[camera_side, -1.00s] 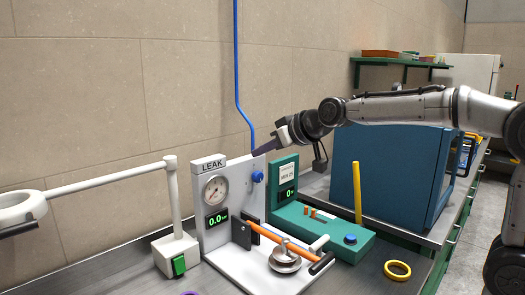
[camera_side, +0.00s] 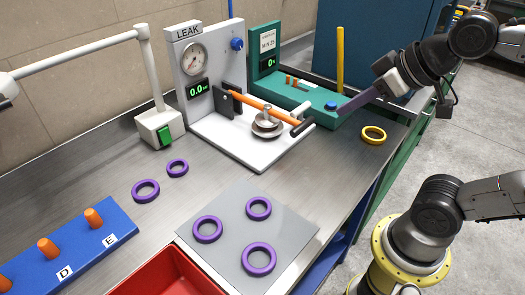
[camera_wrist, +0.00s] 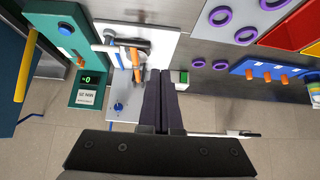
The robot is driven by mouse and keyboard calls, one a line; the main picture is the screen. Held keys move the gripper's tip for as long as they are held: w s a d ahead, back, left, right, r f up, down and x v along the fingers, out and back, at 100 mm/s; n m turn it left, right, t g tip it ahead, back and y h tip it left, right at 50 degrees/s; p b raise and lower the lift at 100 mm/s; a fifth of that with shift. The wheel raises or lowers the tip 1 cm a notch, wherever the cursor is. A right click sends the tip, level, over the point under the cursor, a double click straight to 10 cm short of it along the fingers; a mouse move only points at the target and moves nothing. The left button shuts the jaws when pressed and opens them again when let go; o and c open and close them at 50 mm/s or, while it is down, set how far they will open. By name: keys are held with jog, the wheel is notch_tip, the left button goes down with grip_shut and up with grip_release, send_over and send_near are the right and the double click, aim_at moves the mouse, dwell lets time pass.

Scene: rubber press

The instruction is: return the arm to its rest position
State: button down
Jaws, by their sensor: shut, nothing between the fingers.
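My gripper (camera_side: 343,112) is shut and empty, its long purple-grey fingers together. In the side view it hangs in the air at the right, with its fingertips near the front right end of the green device. In the wrist view the closed fingers (camera_wrist: 160,100) fill the lower middle, pointing up the picture. My arm reaches in from the right edge of the side view.
The white leak tester (camera_side: 270,150) has an orange lever (camera_side: 265,108). The green tester (camera_side: 300,98) stands beside it. A yellow ring (camera_side: 373,135) lies near the bench edge. Purple rings lie on a grey plate (camera_side: 235,215) and the bench. A red bin (camera_side: 165,270) and blue peg rack (camera_side: 70,240) are in front.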

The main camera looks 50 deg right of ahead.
jog(key=s+f+g, duration=0.2)
jog(key=s+f, duration=0.3)
jog(key=shift+d+f, duration=0.2)
jog(key=shift+f, duration=0.05)
dwell(0.4)
